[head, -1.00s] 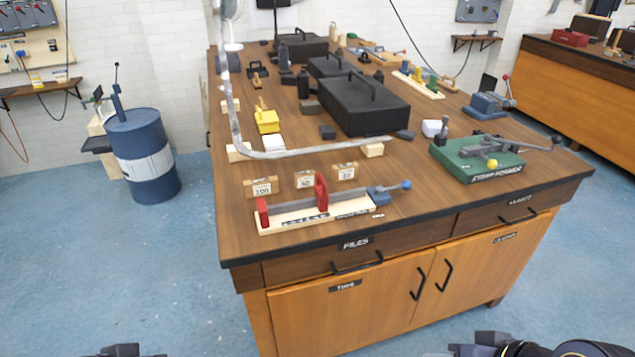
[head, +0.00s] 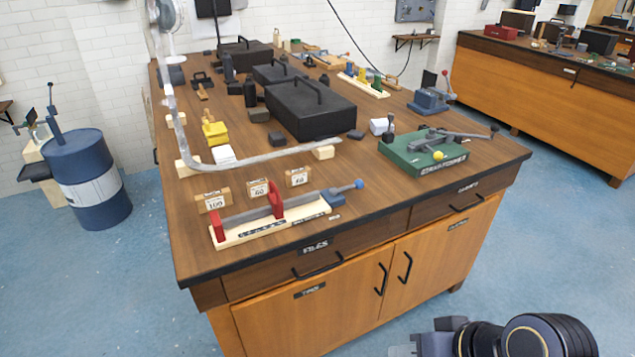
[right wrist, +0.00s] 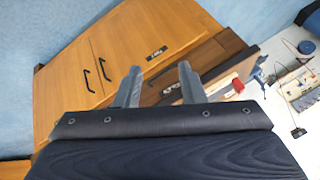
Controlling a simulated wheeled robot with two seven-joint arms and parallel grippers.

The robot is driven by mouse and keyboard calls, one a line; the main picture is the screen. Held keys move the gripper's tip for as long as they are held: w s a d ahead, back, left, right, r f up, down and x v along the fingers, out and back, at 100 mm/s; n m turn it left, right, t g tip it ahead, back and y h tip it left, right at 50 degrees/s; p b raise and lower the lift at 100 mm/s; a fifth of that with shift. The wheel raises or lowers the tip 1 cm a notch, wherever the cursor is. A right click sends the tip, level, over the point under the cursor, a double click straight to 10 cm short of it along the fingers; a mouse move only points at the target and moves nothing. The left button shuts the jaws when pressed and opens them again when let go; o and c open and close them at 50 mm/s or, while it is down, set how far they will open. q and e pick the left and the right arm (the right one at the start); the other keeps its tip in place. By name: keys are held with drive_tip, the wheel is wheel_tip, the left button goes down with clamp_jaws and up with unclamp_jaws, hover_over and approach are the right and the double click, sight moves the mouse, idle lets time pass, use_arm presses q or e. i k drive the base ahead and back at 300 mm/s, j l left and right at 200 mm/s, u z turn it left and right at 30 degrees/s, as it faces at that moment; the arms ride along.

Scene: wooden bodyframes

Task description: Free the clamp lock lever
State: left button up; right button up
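A green fixture (head: 418,158) labelled like "strap former" sits on the bench's right front corner. I cannot tell which lever is the clamp lock. My right gripper (right wrist: 158,88) is open and empty, in front of the bench, away from both fixtures; its arm shows low in the head view. My left gripper is out of view.
The wooden bench (head: 370,200) has drawers and cupboard doors with black handles. Black cases (head: 310,108), small blocks and a curved grey strip (head: 260,157) are on top. A blue barrel (head: 90,180) stands at left. Blue floor is open around the bench front.

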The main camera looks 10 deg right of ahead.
sight(359, 184)
drive_tip(key=i+j, duration=0.1)
drive_tip(key=i, duration=0.35)
drive_tip(key=i+z, duration=0.15)
drive_tip(key=i, duration=0.3)
